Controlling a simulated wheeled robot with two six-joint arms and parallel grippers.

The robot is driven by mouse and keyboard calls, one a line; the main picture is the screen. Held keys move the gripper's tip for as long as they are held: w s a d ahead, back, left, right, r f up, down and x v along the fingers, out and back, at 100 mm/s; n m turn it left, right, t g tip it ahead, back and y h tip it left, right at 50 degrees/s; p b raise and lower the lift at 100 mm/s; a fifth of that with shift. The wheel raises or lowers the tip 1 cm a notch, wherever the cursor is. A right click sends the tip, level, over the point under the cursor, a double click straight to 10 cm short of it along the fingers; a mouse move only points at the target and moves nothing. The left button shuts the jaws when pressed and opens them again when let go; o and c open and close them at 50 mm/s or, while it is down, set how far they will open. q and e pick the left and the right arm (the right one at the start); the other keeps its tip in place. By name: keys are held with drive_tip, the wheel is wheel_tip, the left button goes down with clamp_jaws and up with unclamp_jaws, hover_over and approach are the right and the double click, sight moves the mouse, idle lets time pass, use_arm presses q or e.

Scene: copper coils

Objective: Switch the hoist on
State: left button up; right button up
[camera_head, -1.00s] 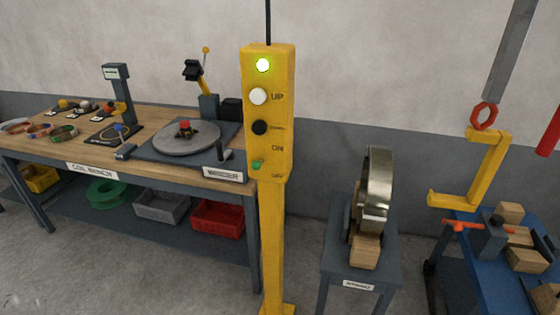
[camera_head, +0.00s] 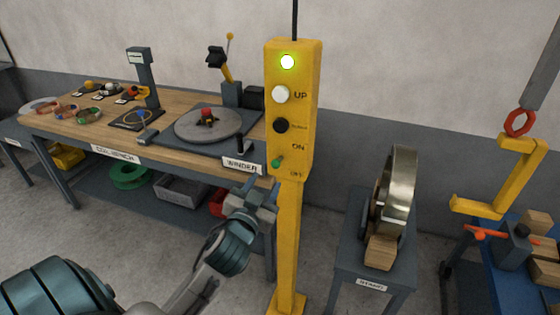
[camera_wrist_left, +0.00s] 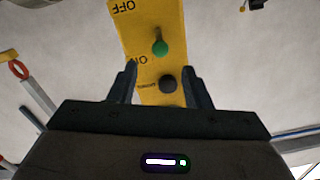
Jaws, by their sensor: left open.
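The yellow hoist control box (camera_head: 309,135) stands on a yellow post. My left gripper (camera_head: 262,192) is open and empty, just below and left of the toggle. In the left wrist view, the box appears upside down, with the green toggle (camera_wrist_left: 160,47) beyond and between my open fingers (camera_wrist_left: 160,82), apart from them. My right gripper is out of view.
The coil bench (camera_head: 190,137) with the winder disc (camera_head: 208,123) is at left. A stand (camera_head: 375,268) holding a large metal ring (camera_head: 400,190) is right of the post. A yellow hook (camera_head: 519,175) hangs from a red ring (camera_head: 520,122) at right, beside a blue table.

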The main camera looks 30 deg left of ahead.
sight(275, 161)
use_arm(q)
drive_tip(key=p+x, duration=0.2)
drive_tip(key=x, duration=0.6)
drive_tip(key=shift+w+a+p, duration=0.15)
drive_tip(key=shift+w+p, duration=0.2)
drive_tip(key=shift+w, duration=0.3)
drive_tip(key=shift+c, duration=0.4)
clamp_jaws()
drive_tip(key=r+g+p, duration=0.1)
drive_tip(key=p, duration=0.3)
drive_tip(key=shift+a+p, duration=0.1)
drive_tip(key=shift+p, duration=0.3)
drive_tip(key=shift+w+f, duration=0.1)
drive_tip(key=shift+f, duration=0.15)
